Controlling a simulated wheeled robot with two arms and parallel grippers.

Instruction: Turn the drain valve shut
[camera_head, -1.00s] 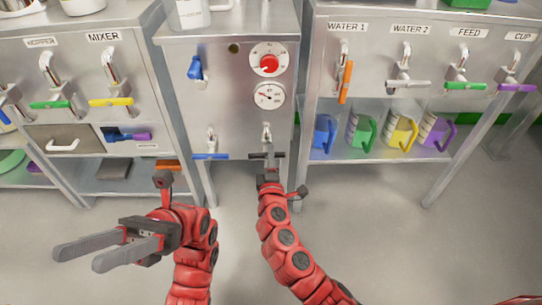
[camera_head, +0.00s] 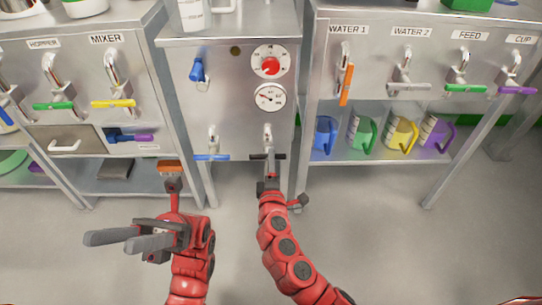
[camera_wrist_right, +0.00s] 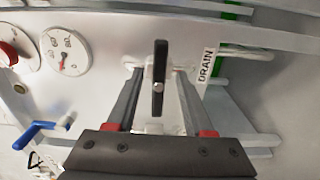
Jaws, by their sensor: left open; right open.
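The drain valve has a black bar handle (camera_head: 257,156) on the lower front of the middle steel cabinet. The handle lies roughly level in the head view. In the right wrist view the black handle (camera_wrist_right: 159,62) stands between my right gripper's two fingers, with a gap on each side, beside a "DRAIN" label (camera_wrist_right: 208,65). My right gripper (camera_head: 268,174) is open at the valve; its fingers are hard to make out in the head view. My left gripper (camera_head: 110,240) is open and empty, pointing left above the floor.
A blue-handled valve (camera_head: 211,157) sits just left of the drain valve. A red knob (camera_head: 270,66) and a gauge (camera_head: 270,98) are above it. Coloured jugs (camera_head: 362,134) stand on the right shelf. The floor in front is clear.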

